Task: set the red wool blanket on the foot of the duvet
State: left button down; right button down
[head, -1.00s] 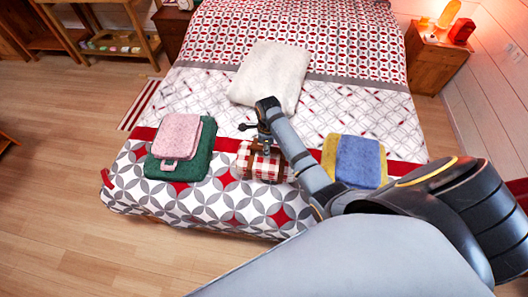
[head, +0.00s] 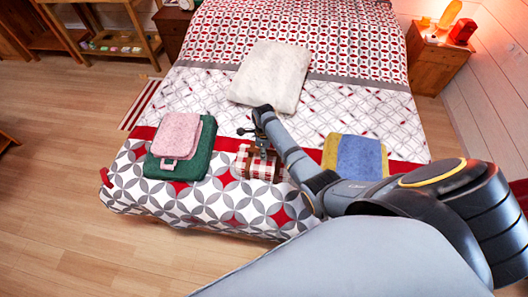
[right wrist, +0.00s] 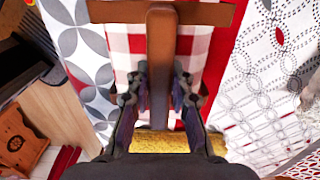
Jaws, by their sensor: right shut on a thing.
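The red wool blanket (head: 258,168) shows as a red-and-white checked roll with brown straps, at the foot of the bed in the head view. My right gripper (head: 258,143) is over it. In the right wrist view, my right gripper (right wrist: 158,88) is shut on the brown strap handle (right wrist: 161,50), with the checked cloth (right wrist: 122,45) beneath. I cannot tell whether the roll touches the bed. The duvet (head: 220,206) has grey circles and red diamonds at its foot, with a red band above. My left gripper is not in view.
A pink folded cloth (head: 181,135) lies on a green one (head: 200,164) to the left. A blue towel (head: 359,157) on a yellow one (head: 330,150) lies to the right, near my arm. A cream folded blanket (head: 270,75) lies farther up the bed.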

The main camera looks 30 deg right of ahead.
jog(key=c, duration=1.2)
grip_release()
jog(key=shift+f, duration=0.1)
notch_tip(320, 180, up, 12)
jog(key=shift+r+p, duration=0.15)
jog(key=shift+p, duration=0.2)
